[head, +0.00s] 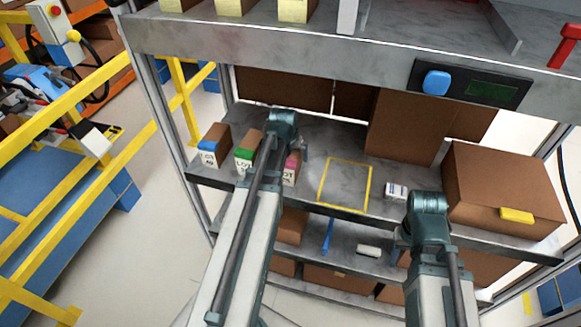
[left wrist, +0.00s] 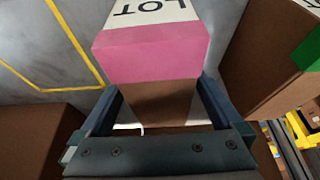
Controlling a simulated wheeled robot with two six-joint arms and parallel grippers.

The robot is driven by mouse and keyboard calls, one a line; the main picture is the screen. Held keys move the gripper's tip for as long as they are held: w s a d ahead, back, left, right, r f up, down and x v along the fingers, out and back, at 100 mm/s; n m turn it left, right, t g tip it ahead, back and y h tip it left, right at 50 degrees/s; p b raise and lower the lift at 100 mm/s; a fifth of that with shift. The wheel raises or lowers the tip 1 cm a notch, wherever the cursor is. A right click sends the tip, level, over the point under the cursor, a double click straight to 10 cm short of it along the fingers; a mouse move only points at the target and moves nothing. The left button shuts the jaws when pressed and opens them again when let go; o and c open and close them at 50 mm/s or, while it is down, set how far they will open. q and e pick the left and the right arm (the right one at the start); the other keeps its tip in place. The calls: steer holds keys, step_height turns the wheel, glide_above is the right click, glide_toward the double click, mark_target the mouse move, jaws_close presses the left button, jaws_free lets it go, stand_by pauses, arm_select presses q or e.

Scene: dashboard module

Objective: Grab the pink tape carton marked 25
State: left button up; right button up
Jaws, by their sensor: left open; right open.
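The pink-banded carton (head: 291,166) stands on the middle shelf, partly hidden behind my left arm in the head view. In the left wrist view the carton (left wrist: 152,52) shows a pink band, brown cardboard and a white label reading LOT; its number cannot be read. My left gripper (left wrist: 157,98) is open, with one finger on each side of the carton's lower part. I cannot tell whether the fingers touch it. My right gripper (head: 403,236) is near the shelf's front edge, mostly hidden behind its wrist.
A green-banded carton (head: 246,150) and a blue-banded carton (head: 212,146) stand left of the pink one. A yellow outlined square (head: 345,184) is on the shelf to the right. A small white box (head: 395,191) and large brown boxes (head: 505,190) stand further right. An upper shelf (head: 300,35) overhangs.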

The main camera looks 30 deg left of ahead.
arm_select(q)
steer(key=shift+f, duration=0.1)
steer(key=shift+f, duration=0.25)
stand_by(0.5)
steer(key=shift+c, duration=0.3)
jaws_close()
